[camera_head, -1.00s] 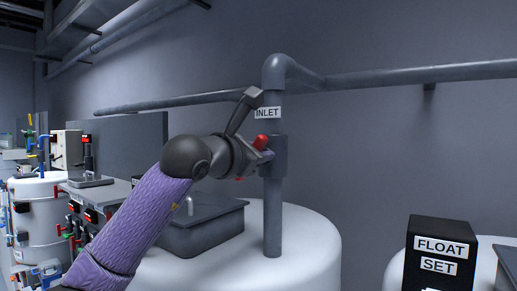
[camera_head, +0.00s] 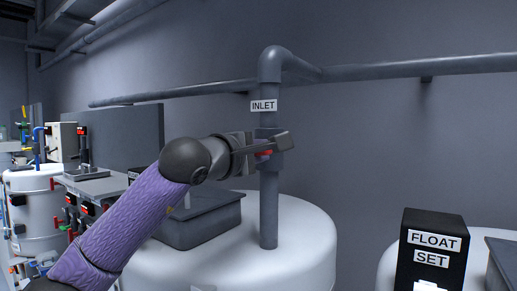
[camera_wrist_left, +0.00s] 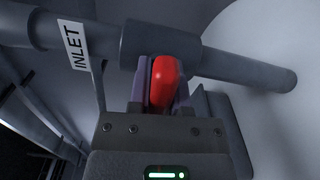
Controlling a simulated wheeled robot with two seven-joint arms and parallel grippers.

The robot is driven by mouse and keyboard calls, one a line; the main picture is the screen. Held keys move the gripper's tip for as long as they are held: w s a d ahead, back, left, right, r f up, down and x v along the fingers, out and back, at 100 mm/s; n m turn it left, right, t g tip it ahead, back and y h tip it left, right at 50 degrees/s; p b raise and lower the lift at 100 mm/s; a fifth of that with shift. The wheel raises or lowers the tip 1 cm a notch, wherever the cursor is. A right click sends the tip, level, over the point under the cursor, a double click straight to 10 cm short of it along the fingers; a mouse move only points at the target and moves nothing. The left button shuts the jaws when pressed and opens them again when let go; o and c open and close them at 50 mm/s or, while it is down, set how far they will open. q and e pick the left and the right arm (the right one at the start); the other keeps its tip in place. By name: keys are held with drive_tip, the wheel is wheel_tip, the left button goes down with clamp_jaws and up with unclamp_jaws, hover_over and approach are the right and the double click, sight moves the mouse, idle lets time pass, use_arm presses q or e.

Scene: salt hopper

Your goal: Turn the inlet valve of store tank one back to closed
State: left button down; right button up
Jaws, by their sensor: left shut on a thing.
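The inlet valve's red handle (camera_head: 264,153) sits on a thicker grey valve body (camera_head: 277,141) in the upright pipe, under the INLET label (camera_head: 263,105). My left gripper (camera_head: 262,151) reaches in from the left and is shut on the handle, hiding much of it in the head view. In the left wrist view the red handle (camera_wrist_left: 164,82) stands between both fingers of the left gripper (camera_wrist_left: 162,88). There it lies crosswise to the pipe (camera_wrist_left: 240,68). The pipe runs down to the white tank top (camera_head: 300,225). My right gripper is not in view.
A grey lidded box (camera_head: 200,220) sits on the tank below my forearm. A black FLOAT SET box (camera_head: 432,252) stands at the lower right. A grey pipe (camera_head: 410,68) runs along the wall. A bench with valves and a white tank (camera_head: 35,210) are at the left.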

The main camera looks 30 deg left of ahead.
use_arm(q)
drive_tip(key=shift+f+m, duration=0.15)
drive_tip(key=shift+m, duration=0.35)
drive_tip(key=c, duration=0.6)
unclamp_jaws()
drive_tip(key=shift+o, duration=0.2)
drive_tip(key=s+b, duration=0.4)
drive_tip(key=s, duration=0.6)
drive_tip(key=shift+a, duration=0.4)
drive_tip(key=shift+w, duration=0.1)
